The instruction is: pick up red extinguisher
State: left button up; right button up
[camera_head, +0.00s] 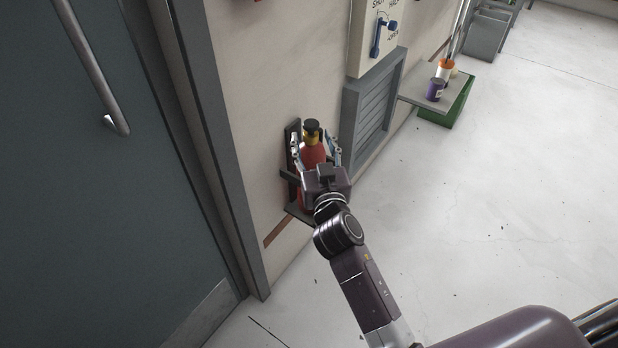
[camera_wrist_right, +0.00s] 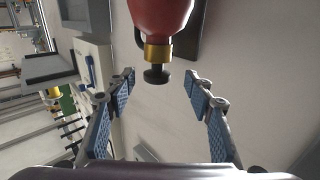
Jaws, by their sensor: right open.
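The red extinguisher (camera_head: 313,156) stands in a dark bracket (camera_head: 291,177) on the wall, with a yellow collar and black top. My right gripper (camera_head: 318,150) is in front of it and hides its lower part in the head view. In the right wrist view the extinguisher (camera_wrist_right: 160,18) shows upside down, its brass collar and black knob pointing between the fingers. My right gripper (camera_wrist_right: 162,82) is open, with one blue-padded finger on each side of the knob. The fingers look clear of the extinguisher. My left gripper is not in view.
A grey door (camera_head: 90,190) with a long handle is at the left. A louvred vent (camera_head: 378,112) and a switch box (camera_head: 366,35) are on the wall right of the extinguisher. A shelf (camera_head: 415,97) holds a purple can (camera_head: 436,88). The floor at right is clear.

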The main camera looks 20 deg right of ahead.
aim_at(312, 129)
jog(key=w, duration=0.2)
jog(key=w+d, duration=0.1)
jog(key=w, duration=0.2)
jog(key=shift+w+r, duration=0.1)
jog(key=shift+r, duration=0.05)
grip_shut()
dwell(0.4)
jog(key=shift+w+r, duration=0.1)
jog(key=shift+r, duration=0.3)
